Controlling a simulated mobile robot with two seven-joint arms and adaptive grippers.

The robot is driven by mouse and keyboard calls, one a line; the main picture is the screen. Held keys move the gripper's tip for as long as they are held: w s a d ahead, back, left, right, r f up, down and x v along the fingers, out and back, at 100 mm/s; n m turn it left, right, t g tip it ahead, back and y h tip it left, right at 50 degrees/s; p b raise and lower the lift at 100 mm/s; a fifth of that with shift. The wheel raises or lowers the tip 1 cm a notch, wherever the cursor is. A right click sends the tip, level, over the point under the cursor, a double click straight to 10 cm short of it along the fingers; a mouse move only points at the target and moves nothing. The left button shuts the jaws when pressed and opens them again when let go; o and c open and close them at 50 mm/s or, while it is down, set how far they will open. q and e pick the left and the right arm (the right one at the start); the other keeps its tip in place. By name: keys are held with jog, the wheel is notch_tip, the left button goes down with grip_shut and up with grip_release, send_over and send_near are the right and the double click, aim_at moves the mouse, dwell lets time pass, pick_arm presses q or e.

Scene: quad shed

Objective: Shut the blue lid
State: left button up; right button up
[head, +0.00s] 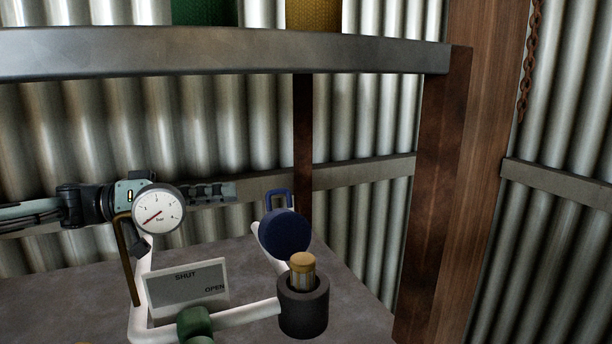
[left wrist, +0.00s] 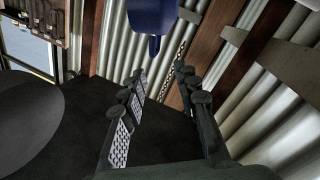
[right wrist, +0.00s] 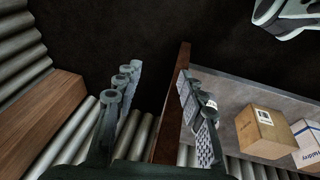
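The blue lid (head: 286,234) is a round disc with a blue loop (head: 278,197) at its top. It stands tilted up at the end of a white pipe (head: 250,315). A blue part, seemingly the lid, shows at the top of the left wrist view (left wrist: 153,14). My left gripper (head: 229,190) points right behind the gauge, left of the loop and apart from it. In the left wrist view its fingers (left wrist: 162,72) are spread and empty. My right gripper (right wrist: 158,75) is open and empty in the right wrist view; the head view does not show it.
A pressure gauge (head: 159,209) partly hides my left gripper. A SHUT/OPEN sign (head: 187,285), a green knob (head: 195,325) and a dark cup (head: 303,312) holding a brown-topped cylinder (head: 303,268) stand in front. A metal shelf (head: 220,52) crosses above. A box (right wrist: 266,130) shows near my right gripper.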

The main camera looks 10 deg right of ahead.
pick_arm(q)
jog(key=g, duration=0.1)
send_over(281, 222)
jog(key=d, duration=0.2)
jog(key=shift+s+f+p, duration=0.15)
jog(key=shift+s+p, duration=0.25)
jog(key=shift+p, duration=0.05)
pick_arm(e)
jog(key=shift+g, duration=0.4)
jog(key=s+f, duration=0.2)
jog(key=s+a+f, duration=0.1)
jog(key=s+f, duration=0.1)
jog(key=shift+s+a, duration=0.1)
pick_arm(q)
jog(key=shift+c, duration=0.5)
pick_arm(e)
jog(key=shift+r, duration=0.1)
pick_arm(q)
grip_shut()
jog(key=shift+s+d, duration=0.1)
